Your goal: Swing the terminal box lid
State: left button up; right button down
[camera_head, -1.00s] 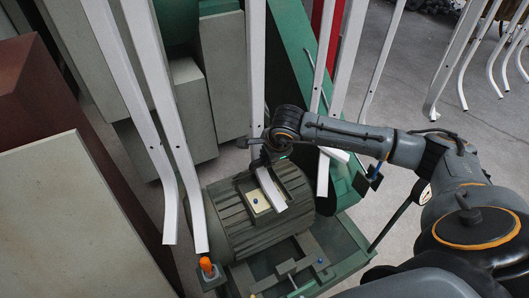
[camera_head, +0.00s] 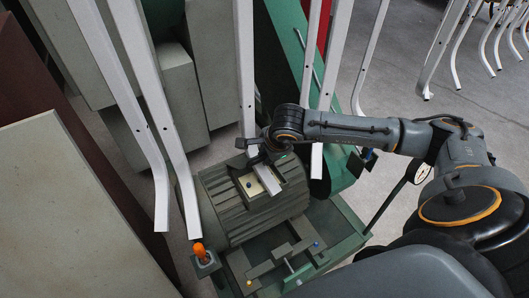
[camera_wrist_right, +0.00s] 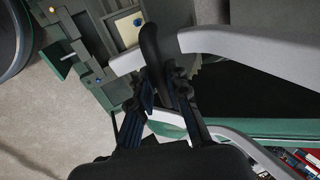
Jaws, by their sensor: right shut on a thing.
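The terminal box (camera_head: 251,186) sits on top of the ribbed grey-green motor (camera_head: 222,205), with its pale cream inside showing. The cream square also shows in the right wrist view (camera_wrist_right: 125,27). My right gripper (camera_head: 252,150) is at the far side of the box, beside a hanging white chair frame. My left gripper is out of view.
White chair frames (camera_head: 245,65) hang around the motor, and a pale bar crosses close behind the held piece in the wrist view (camera_wrist_right: 250,45). An orange-tipped switch (camera_head: 198,250) stands at the motor's near left corner.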

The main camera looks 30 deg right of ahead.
jog(key=s+f+b, duration=0.1)
jog(key=f+b, duration=0.1)
jog(key=s+f+b, duration=0.2)
dwell(0.5)
